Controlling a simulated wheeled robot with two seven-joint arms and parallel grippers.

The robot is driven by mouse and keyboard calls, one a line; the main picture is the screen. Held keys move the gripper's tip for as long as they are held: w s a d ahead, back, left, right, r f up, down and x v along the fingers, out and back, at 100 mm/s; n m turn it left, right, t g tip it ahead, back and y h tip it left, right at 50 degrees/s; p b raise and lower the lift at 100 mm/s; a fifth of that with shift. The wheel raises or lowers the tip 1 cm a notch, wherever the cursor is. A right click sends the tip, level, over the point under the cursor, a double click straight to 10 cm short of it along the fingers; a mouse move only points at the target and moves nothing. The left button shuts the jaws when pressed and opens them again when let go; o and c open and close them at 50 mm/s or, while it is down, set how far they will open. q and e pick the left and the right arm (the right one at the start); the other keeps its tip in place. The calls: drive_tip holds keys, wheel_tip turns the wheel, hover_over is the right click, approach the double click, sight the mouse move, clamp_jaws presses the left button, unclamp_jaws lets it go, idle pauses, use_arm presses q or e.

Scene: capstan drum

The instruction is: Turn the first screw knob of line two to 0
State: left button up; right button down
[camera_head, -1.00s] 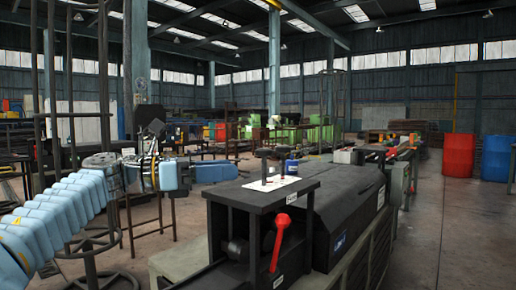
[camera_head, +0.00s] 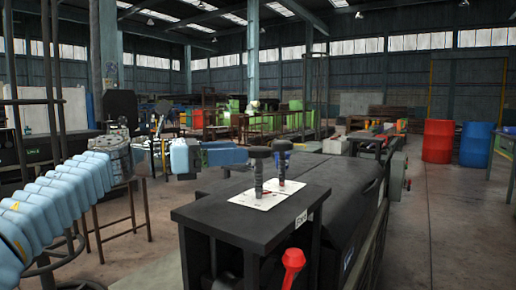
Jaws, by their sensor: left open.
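Two dark screw knobs stand upright on a white marked plate (camera_head: 266,198) on top of a black stand (camera_head: 225,222). The nearer, left knob (camera_head: 259,153) has a wide round head; the other knob (camera_head: 282,147) stands just behind it to the right. The plate's markings are too small to read, so the knobs' settings cannot be told. My right gripper is out of view.
A dark machine body (camera_head: 350,195) lies behind and right. Red (camera_head: 437,140) and blue (camera_head: 476,144) barrels stand far right. The floor at right is clear.

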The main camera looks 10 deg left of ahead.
sight(259, 147)
use_arm(q)
drive_tip(key=x, duration=0.6)
drive_tip(key=shift+w+d+p, duration=0.1)
drive_tip(key=shift+d+p, duration=0.15)
drive_tip(key=shift+p, duration=0.05)
drive_tip(key=c, duration=0.9)
drive_tip(key=shift+r, duration=0.1)
drive_tip(key=shift+c, duration=0.2)
